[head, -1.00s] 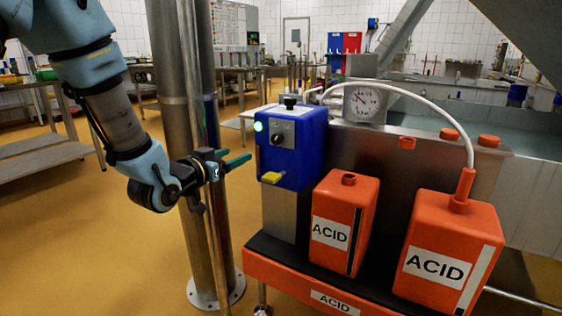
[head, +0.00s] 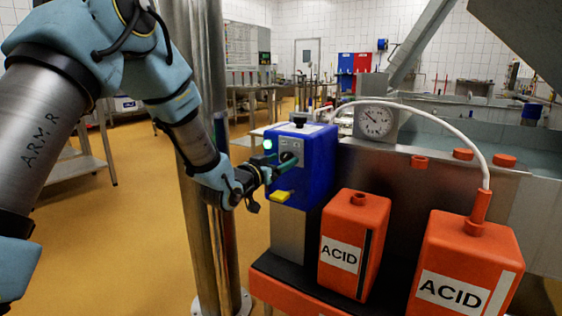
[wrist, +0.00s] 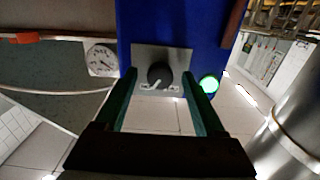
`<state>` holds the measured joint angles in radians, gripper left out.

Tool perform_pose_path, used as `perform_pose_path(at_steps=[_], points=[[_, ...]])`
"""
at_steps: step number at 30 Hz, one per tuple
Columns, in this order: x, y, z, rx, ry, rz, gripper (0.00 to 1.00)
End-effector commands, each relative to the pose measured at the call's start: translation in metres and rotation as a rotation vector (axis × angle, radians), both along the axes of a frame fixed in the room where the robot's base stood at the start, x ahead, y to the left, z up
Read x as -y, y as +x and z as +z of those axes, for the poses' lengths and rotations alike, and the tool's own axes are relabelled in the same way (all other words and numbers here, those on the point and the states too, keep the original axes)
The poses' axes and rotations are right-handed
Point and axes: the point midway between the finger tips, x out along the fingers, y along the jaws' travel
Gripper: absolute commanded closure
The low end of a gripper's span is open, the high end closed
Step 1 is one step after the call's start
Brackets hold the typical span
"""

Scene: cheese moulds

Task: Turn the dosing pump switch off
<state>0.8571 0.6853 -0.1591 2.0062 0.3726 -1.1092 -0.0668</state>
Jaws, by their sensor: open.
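The dosing pump (head: 318,160) is a blue box on a metal stand, with a grey switch plate on its front. Its green lamp (head: 267,144) is lit; it also glows in the wrist view (wrist: 209,84). The dark round switch knob (wrist: 160,73) sits on the grey plate (wrist: 147,58), with white markings beside it. My gripper (head: 288,163) is at the pump's front and partly hides the knob in the head view. In the wrist view its green fingers (wrist: 159,80) are open, one on each side of the knob. I cannot tell whether they touch it.
A yellow part (head: 281,196) juts from the pump below my gripper. Orange acid cans (head: 352,250) (head: 465,275) stand right of the pump. A white hose (head: 430,115) arches over them. A dial gauge (head: 376,122) is behind, and a steel column (head: 190,100) stands close behind my arm.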

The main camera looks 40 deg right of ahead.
Motion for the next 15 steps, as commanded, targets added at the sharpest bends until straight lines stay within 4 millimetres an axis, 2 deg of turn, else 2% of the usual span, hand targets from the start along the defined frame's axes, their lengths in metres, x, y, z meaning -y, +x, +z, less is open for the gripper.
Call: perform_pose_path(at_steps=[8, 15], points=[[0.0011, 0.0005, -0.0002, 0.0, 0.001, 0.0, 0.29], [0.0009, 0.0004, -0.0001, 0.0, 0.0, 0.0, 0.56]])
